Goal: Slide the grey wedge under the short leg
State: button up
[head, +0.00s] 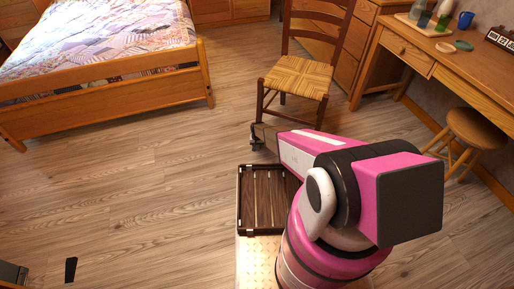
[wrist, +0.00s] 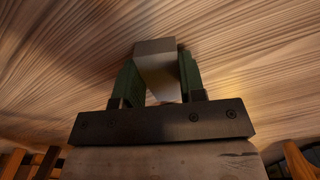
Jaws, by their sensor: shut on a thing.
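The grey wedge (wrist: 157,74) is between the green fingers of my gripper (wrist: 158,88) in the wrist view, and the gripper is shut on it. The wedge's end sticks out past the fingertips over the wood floor. In the head view my gripper (head: 256,137) is low, close to the floor, at the foot of the chair's (head: 299,75) front left leg (head: 261,103). The wedge cannot be made out there. I cannot tell which leg is short, or whether the wedge touches a leg.
A bed (head: 110,95) stands at the left. A desk (head: 450,70) and a round stool (head: 477,128) are at the right. A dark slatted tray (head: 241,200) is by my base. A small black piece (head: 70,270) lies on the floor. The floor left of the chair is clear.

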jog(key=shift+w, duration=1.15)
dwell(0.6)
jog(key=o, duration=1)
jog(key=shift+r, duration=0.1)
